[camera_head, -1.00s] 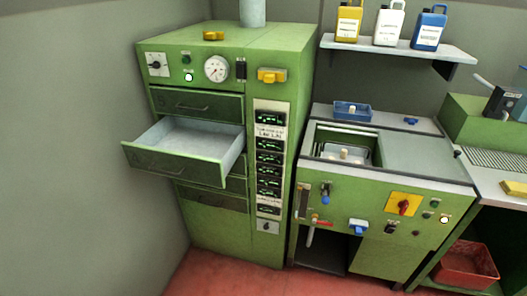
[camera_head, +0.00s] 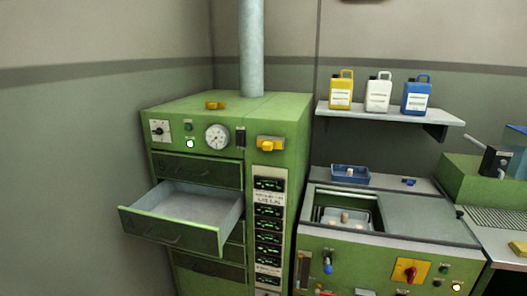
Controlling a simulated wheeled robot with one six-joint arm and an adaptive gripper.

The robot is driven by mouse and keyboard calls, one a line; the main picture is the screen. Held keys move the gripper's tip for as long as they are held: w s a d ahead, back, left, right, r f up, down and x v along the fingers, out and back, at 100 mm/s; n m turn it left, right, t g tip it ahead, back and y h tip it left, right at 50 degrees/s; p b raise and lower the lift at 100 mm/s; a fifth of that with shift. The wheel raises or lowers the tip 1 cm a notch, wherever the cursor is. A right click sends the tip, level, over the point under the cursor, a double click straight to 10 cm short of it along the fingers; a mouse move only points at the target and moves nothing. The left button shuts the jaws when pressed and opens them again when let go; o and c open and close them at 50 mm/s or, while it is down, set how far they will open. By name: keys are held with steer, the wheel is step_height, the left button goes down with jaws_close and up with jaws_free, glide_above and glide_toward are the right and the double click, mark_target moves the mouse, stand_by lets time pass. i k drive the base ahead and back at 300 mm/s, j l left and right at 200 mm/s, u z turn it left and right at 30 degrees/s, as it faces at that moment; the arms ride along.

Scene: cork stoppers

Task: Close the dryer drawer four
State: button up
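The green dryer (camera_head: 290,130) stands left of centre against the back wall. One drawer (camera_head: 170,234) is pulled well out toward the front left. I see its green front with a handle and its pale inside, which looks empty. A shut drawer (camera_head: 198,170) sits directly above it. Further shut drawer fronts (camera_head: 208,268) show below, partly hidden by the open drawer and cut by the picture edge. My gripper is not in view.
Right of the dryer is a green bench unit with an open basin (camera_head: 345,215) and a yellow-and-red switch (camera_head: 410,271). A shelf (camera_head: 390,114) above holds yellow, white and blue canisters. A grey wall (camera_head: 70,170) lies left of the open drawer, with a gap between.

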mark_target(199, 219)
steer(key=i+l+u, duration=0.2)
steer(key=u, duration=0.2)
steer(key=i+l+u, duration=0.25)
steer(key=u, duration=0.2)
steer(key=i+l+u, duration=0.15)
steer(key=l+u, duration=0.25)
